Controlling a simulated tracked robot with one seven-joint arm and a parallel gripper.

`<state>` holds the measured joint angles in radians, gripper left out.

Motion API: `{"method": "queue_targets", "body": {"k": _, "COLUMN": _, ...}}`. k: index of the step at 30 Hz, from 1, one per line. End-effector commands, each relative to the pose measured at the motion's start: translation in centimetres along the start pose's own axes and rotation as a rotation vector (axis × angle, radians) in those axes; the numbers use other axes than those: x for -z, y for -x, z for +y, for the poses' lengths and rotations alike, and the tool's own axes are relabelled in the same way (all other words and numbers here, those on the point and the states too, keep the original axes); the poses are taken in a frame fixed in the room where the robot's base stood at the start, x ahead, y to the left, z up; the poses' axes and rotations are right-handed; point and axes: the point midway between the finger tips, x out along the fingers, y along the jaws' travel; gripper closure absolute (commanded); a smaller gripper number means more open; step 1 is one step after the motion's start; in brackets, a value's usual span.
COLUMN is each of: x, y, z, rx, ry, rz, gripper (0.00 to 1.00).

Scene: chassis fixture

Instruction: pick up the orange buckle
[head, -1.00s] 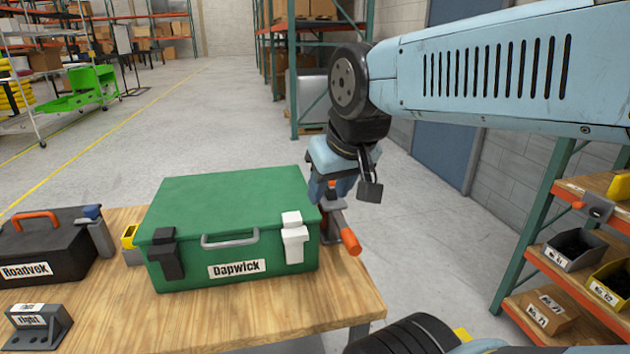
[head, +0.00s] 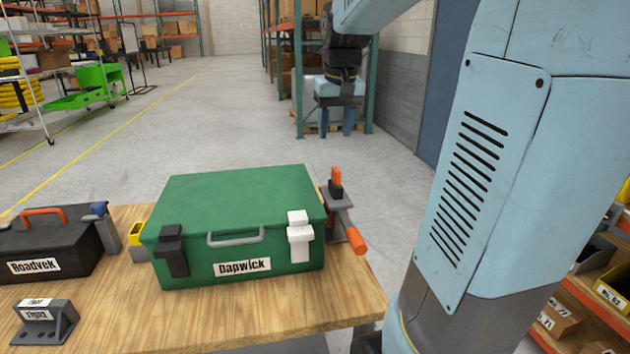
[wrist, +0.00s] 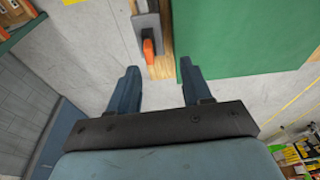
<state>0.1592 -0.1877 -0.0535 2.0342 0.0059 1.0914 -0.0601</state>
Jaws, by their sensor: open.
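No orange buckle can be made out for certain. The green Dapwick case (head: 240,205) on the wooden table has a black buckle (head: 172,250) and a white buckle (head: 299,237) on its front. Beside its right end is a clamp (head: 337,200) with an upright orange tip (head: 336,174) and an orange handle (head: 356,241). My gripper (head: 336,132) is open and empty, behind the table and higher up. In the wrist view my gripper (wrist: 157,70) has its fingers apart, with an orange piece of the clamp (wrist: 148,50) seen below between them.
A black Roadvek toolbox (head: 80,248) with an orange handle (head: 42,216) stands at the left. A grey bracket labelled right (head: 45,325) is at the front left. Shelving with bins (head: 560,320) stands right. The table's front middle is clear.

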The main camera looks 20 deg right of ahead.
Motion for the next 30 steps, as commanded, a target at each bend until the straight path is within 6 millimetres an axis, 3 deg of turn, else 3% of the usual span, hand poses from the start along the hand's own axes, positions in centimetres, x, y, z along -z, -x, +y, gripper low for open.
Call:
{"method": "queue_targets", "body": {"k": 3, "x": 2.7, "y": -1.1, "z": 1.4, "rx": -0.005, "ry": -0.021, "rz": -0.040, "gripper": 0.51}}
{"method": "queue_targets", "body": {"k": 9, "x": 5.1, "y": -2.2, "z": 2.7, "rx": -0.009, "ry": -0.039, "rz": -0.076, "gripper": 0.51}}
{"method": "queue_targets", "body": {"k": 14, "x": 5.5, "y": -3.3, "z": 3.0, "rx": -0.010, "ry": -0.043, "rz": -0.086, "gripper": 0.51}}
{"method": "queue_targets", "body": {"k": 24, "x": 5.0, "y": -8.8, "z": 3.1, "rx": -0.010, "ry": -0.044, "rz": -0.087, "gripper": 0.51}}
{"method": "queue_targets", "body": {"k": 30, "x": 4.9, "y": -10.8, "z": 3.1, "rx": -0.010, "ry": -0.044, "rz": -0.084, "gripper": 0.51}}
